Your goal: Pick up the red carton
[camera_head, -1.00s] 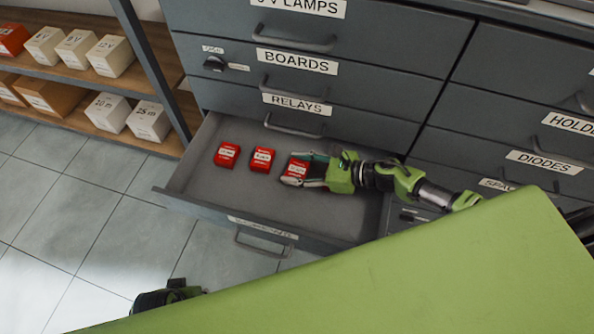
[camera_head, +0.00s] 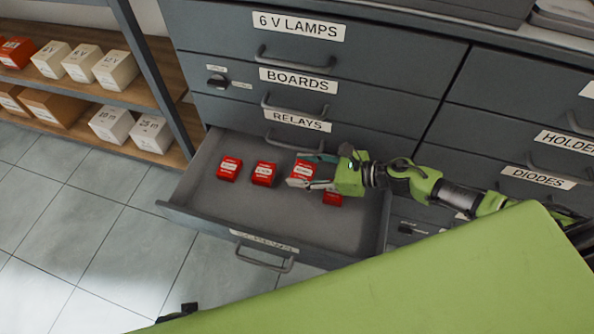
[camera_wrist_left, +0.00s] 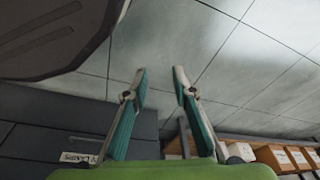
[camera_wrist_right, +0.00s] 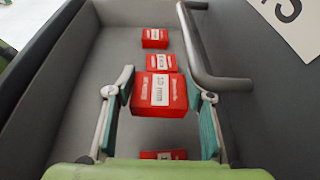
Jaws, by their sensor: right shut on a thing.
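My right gripper (camera_head: 312,172) is shut on a red carton (camera_head: 297,178) with a white label. The carton also shows between the two fingers in the right wrist view (camera_wrist_right: 160,95). It looks larger than the others and appears raised off the drawer floor. Two more red cartons, (camera_head: 229,168) and (camera_head: 264,173), stand in the open drawer to its left. Another red carton (camera_head: 332,198) lies partly hidden below my right gripper. My left gripper (camera_wrist_left: 161,80) is open and empty above the tiled floor.
The open grey drawer (camera_head: 215,207) has walls all round and bare floor toward its front. The closed cabinet front with the RELAYS drawer (camera_head: 290,120) rises just behind. A wooden shelf (camera_head: 85,130) with white, brown and red boxes stands at the left.

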